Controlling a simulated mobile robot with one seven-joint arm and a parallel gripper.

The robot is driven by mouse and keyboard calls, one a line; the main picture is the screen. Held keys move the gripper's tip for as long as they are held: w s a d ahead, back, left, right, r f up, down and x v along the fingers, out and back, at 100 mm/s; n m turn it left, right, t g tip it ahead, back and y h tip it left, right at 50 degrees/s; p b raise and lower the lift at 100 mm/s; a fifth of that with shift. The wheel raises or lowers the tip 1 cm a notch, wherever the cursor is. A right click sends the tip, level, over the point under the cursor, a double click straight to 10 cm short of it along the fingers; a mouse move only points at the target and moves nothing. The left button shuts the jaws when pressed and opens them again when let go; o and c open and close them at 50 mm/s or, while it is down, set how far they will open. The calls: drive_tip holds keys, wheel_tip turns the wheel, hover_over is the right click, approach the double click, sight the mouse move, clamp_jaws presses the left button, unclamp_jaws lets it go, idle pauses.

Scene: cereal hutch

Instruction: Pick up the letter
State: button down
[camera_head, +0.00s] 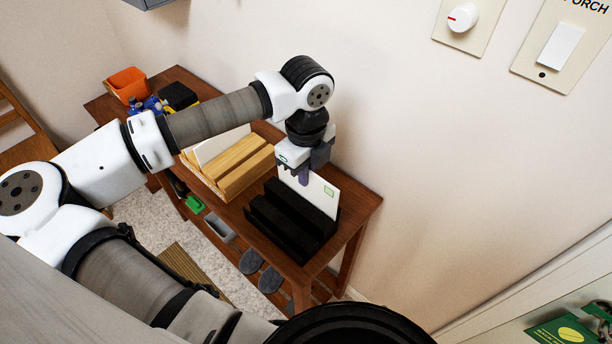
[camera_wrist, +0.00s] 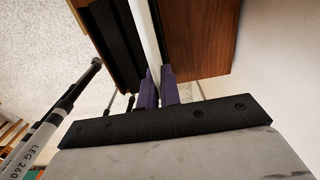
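The letter (camera_head: 322,193) is a white envelope with a small green stamp, upright at the black slotted holder (camera_head: 290,226) on the wooden table. Its lower part is hidden by the holder. My gripper (camera_head: 304,180) points down at the letter's top edge. In the wrist view, the purple fingers of my gripper (camera_wrist: 160,92) are close together with the letter (camera_wrist: 149,40) as a thin white strip between them. They look shut on it. The black holder (camera_wrist: 112,45) lies to the strip's left there. I cannot tell whether the letter's bottom still rests in the slot.
A light wooden holder (camera_head: 245,168) with another white envelope (camera_head: 218,144) stands to the left. Beyond it are a black box (camera_head: 178,96) and an orange bin (camera_head: 127,85). The cream wall (camera_head: 420,170) rises close behind the table. Slippers (camera_head: 270,278) lie below.

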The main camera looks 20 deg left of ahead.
wheel_tip(320, 180, up, 20)
drive_tip(key=p, duration=0.5)
drive_tip(key=shift+p, duration=0.3)
drive_tip(key=shift+f, duration=0.15)
